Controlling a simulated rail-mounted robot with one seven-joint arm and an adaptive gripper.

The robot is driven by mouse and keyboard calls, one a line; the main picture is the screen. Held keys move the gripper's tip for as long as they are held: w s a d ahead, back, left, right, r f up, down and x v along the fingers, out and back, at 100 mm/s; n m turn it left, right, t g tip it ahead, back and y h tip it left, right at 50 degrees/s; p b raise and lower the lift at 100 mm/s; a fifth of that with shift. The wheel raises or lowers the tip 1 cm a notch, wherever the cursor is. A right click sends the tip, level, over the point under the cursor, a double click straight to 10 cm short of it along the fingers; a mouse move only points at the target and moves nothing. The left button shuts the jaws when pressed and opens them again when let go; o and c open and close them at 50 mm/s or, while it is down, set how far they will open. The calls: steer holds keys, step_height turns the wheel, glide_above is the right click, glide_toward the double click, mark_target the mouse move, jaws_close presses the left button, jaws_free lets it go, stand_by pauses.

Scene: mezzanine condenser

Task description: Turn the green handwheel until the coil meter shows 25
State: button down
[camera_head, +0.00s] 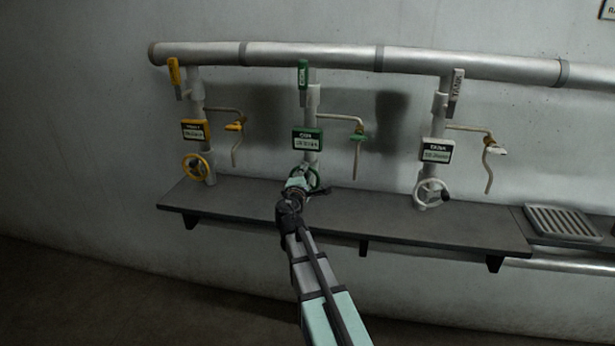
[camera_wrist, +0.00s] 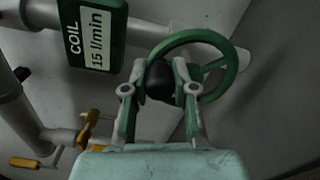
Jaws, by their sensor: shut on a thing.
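The green handwheel (camera_wrist: 233,62) fills the upper middle of the wrist view. In the head view the handwheel (camera_head: 317,178) is largely hidden behind my gripper (camera_head: 298,182). In the wrist view my gripper (camera_wrist: 161,78) is shut on the wheel's dark knob, at the near side of the rim. The green-framed coil meter (camera_wrist: 95,36) reads 15 l/min in the wrist view, its text turned sideways. In the head view the coil meter (camera_head: 307,140) is above the wheel, too small to read surely.
A yellow handwheel (camera_head: 196,167) stands to the left and a white tank handwheel (camera_head: 431,193) to the right. A green-handled side tap (camera_head: 359,136) hangs right of the coil pipe. A dark shelf (camera_head: 400,228) runs below, with a grated tray (camera_head: 562,222) at right.

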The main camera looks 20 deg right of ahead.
steer(key=shift+w+a+r+n, duration=0.1)
steer(key=shift+w+a+n, duration=0.15)
steer(key=shift+n, duration=0.65)
steer(key=c, duration=0.9)
jaws_free()
steer(key=v, duration=1.2)
